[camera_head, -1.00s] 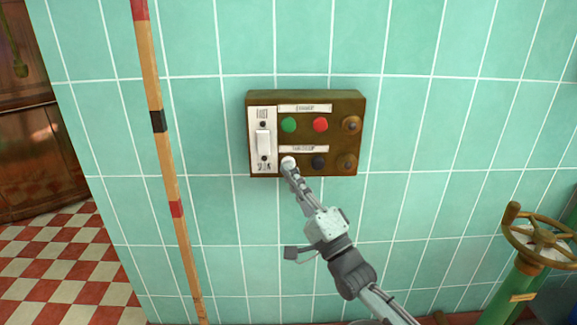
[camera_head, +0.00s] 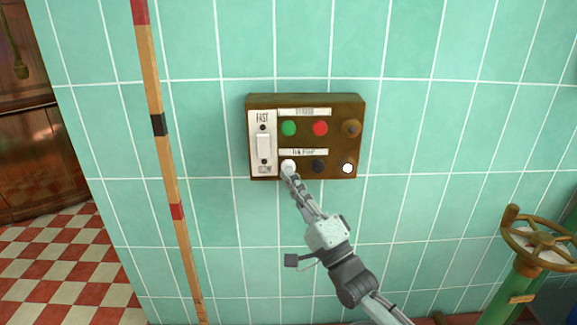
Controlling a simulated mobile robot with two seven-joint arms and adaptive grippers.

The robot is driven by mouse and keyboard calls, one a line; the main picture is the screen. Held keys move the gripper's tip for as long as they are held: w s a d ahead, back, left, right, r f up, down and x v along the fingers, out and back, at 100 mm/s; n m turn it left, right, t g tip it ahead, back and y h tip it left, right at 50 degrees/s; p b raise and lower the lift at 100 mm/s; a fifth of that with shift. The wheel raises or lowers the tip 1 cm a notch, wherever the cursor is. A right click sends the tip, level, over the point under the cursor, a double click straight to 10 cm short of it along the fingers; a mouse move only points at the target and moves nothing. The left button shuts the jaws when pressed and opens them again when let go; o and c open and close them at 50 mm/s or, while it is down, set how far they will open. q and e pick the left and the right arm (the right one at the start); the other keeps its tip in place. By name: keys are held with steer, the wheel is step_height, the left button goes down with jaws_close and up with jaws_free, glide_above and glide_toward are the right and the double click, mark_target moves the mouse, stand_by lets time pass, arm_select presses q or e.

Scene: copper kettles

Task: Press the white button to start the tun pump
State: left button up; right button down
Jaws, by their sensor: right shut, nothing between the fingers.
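The white button (camera_head: 288,164) is at the lower left of the button area on a brown control box (camera_head: 335,140) fixed to the tiled wall. The label above its row reads roughly "TUN PUMP". My right gripper (camera_head: 289,175) is shut and empty, with its fingertips at the lower edge of the white button, seemingly touching it. The fingertips hide the button's bottom edge. The lamp (camera_head: 347,168) at the right end of this row is lit white. A dark button (camera_head: 318,166) sits between them. My left gripper is not in view.
Above are a green button (camera_head: 289,128), a red button (camera_head: 320,128) and an unlit lamp (camera_head: 351,128). A white fast/slow switch (camera_head: 263,146) is left of them. A banded pole (camera_head: 164,150) stands left; a valve wheel (camera_head: 540,240) is at the lower right.

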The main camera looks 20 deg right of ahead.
steer(key=shift+s, duration=0.1)
steer(key=s, duration=0.1)
steer(key=s+a+p, duration=0.1)
steer(key=s, duration=0.1)
steer(key=s+p, duration=0.1)
steer(key=shift+s+a, duration=0.25)
steer(key=shift+s, duration=0.15)
stand_by(0.8)
